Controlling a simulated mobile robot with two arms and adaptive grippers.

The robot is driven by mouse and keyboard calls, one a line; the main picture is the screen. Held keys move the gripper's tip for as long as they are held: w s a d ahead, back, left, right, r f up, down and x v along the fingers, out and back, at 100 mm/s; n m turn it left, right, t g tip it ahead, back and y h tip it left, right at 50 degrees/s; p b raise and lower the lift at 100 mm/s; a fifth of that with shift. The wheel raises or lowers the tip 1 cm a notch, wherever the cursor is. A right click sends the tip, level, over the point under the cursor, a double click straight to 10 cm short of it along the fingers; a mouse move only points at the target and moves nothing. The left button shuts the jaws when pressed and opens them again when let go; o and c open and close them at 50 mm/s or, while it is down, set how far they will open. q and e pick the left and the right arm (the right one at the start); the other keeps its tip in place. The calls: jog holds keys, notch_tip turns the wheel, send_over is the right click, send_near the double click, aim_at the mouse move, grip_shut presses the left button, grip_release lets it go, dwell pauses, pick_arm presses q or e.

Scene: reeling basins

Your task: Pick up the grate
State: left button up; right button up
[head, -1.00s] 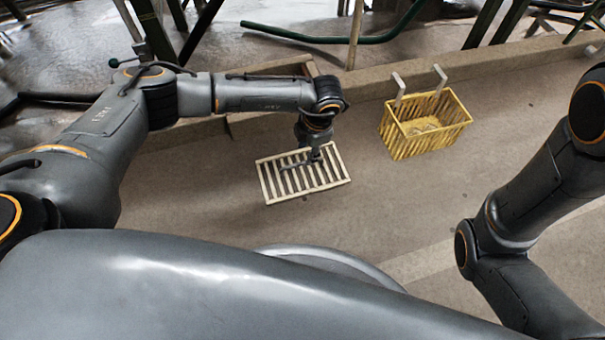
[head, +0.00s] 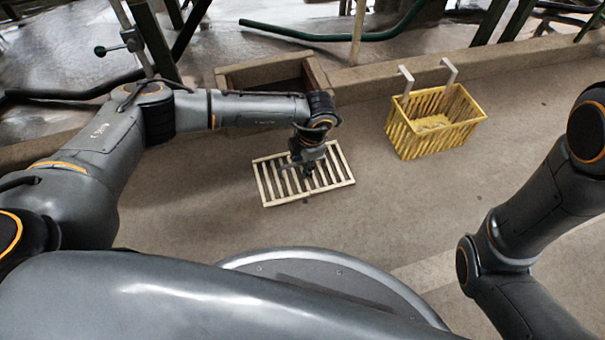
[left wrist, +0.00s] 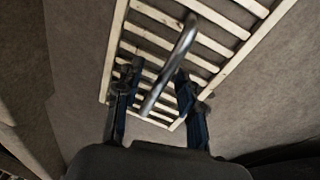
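The grate (head: 262,180) is a pale slatted rectangle that appears to lie flat on the brown floor in the head view. It also shows in the left wrist view (left wrist: 262,38), with a grey metal bar handle (left wrist: 182,45) slanting across it. My left gripper (head: 309,174) is over the middle of the grate. In the left wrist view its two fingers (left wrist: 157,97) are apart, with the lower end of the handle showing between them. I see no clear contact with the handle. My right gripper is out of view; only part of the right arm shows.
A yellow slatted basket (head: 432,123) with two pale hooks stands right of the grate, by a low ledge (head: 375,73). A wooden-edged box or recess (head: 262,70) is behind my left forearm. Dark green pipes and posts stand beyond. Floor around the grate is clear.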

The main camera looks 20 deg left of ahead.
pick_arm(q)
grip_shut()
jog(key=shift+r, duration=0.15)
